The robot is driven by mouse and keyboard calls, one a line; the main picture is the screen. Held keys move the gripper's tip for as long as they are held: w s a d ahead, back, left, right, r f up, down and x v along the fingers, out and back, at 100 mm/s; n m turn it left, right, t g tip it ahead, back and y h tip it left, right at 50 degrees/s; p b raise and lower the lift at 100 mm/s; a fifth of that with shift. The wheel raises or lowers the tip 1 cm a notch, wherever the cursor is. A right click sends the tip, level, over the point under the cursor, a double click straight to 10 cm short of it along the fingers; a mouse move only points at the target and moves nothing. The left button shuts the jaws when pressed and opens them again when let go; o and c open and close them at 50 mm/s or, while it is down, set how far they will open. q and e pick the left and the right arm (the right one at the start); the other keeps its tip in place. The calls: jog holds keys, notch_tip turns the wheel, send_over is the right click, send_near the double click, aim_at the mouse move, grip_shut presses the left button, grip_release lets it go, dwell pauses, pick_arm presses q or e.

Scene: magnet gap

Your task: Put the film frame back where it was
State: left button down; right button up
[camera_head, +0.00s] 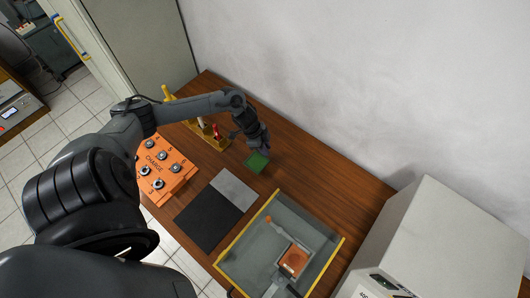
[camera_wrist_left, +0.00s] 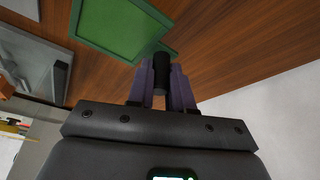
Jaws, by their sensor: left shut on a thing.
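A green square film frame (camera_head: 257,162) is above or on the brown table, right beneath my left gripper (camera_head: 262,146) in the head view; I cannot tell whether it touches the wood. In the left wrist view the green frame (camera_wrist_left: 118,27) fills the upper left, with a paler green middle and a darker border. My left gripper (camera_wrist_left: 162,88) is shut on a short black cylinder (camera_wrist_left: 161,70), which looks like the frame's handle; the join is hard to see. My right gripper is in neither view.
A yellow-rimmed clear box (camera_head: 325,262) holds an orange square piece (camera_head: 294,261). A black and grey mat (camera_head: 208,218), an orange CHANGE panel (camera_head: 165,172) with several knobs, and a yellow stand (camera_head: 168,93) are nearby. A white cabinet (camera_head: 450,235) stands right. Bare wood lies right of the frame.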

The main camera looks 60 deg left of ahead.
pick_arm(q)
jog(key=shift+f, duration=1.8)
jog(key=shift+b, duration=0.3)
jog(key=shift+f, duration=0.2)
jog(key=c, duration=1)
grip_release()
jog(key=shift+r, duration=0.15)
